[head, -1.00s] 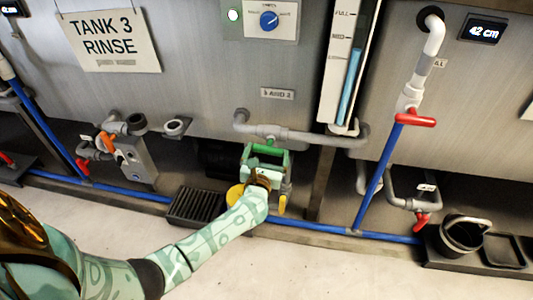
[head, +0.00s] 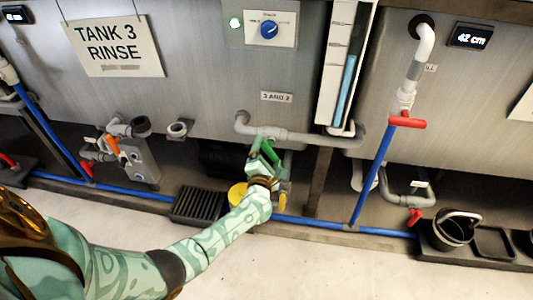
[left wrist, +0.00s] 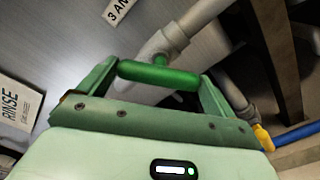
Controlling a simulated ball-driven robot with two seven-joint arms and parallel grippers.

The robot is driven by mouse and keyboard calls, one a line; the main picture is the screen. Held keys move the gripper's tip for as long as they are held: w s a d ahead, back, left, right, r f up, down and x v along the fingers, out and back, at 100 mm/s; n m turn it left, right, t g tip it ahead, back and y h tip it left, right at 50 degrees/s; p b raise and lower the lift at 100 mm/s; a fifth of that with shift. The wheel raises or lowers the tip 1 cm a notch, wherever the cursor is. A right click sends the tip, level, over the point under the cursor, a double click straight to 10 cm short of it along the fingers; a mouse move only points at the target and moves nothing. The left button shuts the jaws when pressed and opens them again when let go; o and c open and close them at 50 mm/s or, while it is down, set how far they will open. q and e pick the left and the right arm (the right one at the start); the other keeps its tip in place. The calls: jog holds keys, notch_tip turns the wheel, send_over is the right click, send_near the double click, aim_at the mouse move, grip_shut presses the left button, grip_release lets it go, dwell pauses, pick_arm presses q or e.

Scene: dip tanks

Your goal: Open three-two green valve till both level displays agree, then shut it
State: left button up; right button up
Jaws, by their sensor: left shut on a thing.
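The green valve handle (head: 270,151) sits below the grey pipe (head: 285,135) under the label "3 AND 2" (head: 277,97). In the head view it slants down to the right. My left gripper (head: 262,158) is shut on this handle. In the left wrist view the green bar (left wrist: 158,73) lies between its two fingers. The right level display (head: 471,37) reads 42 cm. The left level display (head: 17,14) is at the top left corner, and its digits are too small to read surely. My right gripper is not in view.
Red-handled valves (head: 407,121) are on the pipes at the right. An orange-handled valve (head: 113,145) is at the left. A black bucket (head: 453,229) stands at the lower right.

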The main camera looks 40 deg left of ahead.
pick_arm(q)
jog(key=m+p, duration=0.1)
jog(key=m, duration=0.2)
jog(key=shift+m, duration=0.3)
jog(key=shift+f+m, duration=0.15)
jog(key=shift+m, duration=1.45)
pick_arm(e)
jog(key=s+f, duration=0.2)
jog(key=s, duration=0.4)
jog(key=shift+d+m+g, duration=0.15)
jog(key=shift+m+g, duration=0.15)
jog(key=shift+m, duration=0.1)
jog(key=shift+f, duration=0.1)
